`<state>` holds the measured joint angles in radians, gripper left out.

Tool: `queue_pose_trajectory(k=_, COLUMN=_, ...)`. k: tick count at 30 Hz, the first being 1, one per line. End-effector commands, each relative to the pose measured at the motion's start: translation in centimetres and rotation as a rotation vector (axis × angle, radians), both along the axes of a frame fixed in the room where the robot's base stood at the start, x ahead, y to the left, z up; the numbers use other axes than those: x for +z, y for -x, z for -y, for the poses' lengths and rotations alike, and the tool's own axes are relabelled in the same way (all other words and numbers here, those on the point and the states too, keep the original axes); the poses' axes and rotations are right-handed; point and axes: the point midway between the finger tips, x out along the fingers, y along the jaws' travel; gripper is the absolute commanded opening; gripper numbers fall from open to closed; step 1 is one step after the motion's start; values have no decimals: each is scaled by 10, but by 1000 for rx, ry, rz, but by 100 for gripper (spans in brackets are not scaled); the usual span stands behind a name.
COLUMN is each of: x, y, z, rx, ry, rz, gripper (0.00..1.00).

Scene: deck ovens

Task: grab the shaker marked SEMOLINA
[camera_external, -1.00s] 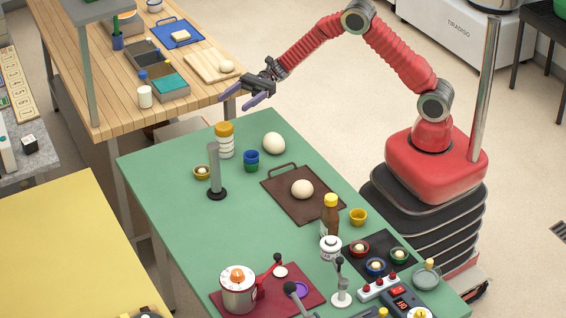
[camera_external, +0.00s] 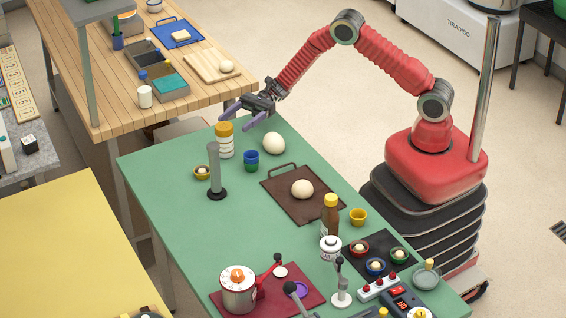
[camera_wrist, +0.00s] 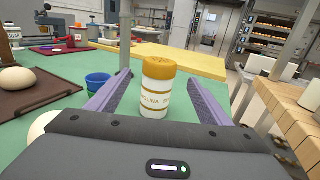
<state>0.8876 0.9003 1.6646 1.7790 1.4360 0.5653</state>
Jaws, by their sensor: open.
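The shaker (camera_external: 225,141) is a white cylinder with an orange-yellow cap, standing upright near the far end of the green table (camera_external: 150,170). My gripper (camera_external: 242,117) is open, beside and a little above the shaker in the outside view. In the wrist view my gripper (camera_wrist: 155,98) has one finger on each side of the shaker, with a gap on both sides. I cannot tell how far down the fingers reach.
A grey post (camera_external: 214,172) on a dark base stands just in front of the shaker. Stacked blue and green cups (camera_external: 251,160) and a dough ball (camera_external: 274,143) are to its right.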

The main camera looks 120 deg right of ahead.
Motion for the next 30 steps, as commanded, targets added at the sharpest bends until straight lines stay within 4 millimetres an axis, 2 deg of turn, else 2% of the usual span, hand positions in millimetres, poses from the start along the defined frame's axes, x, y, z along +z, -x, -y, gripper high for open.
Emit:
queue_pose_trajectory(k=3, x=2, y=-8, z=-5, rx=4, ry=2, rz=2, gripper=73)
queue_pose_trajectory(k=16, x=2, y=-14, z=-8, rx=4, ry=2, rz=2, gripper=73)
queue_pose_trajectory(k=25, x=2, y=-51, z=-26, rx=4, ry=5, rz=1, gripper=73)
queue_pose_trajectory(k=30, x=3, y=-64, z=-31, rx=2, ry=3, rz=0, gripper=73)
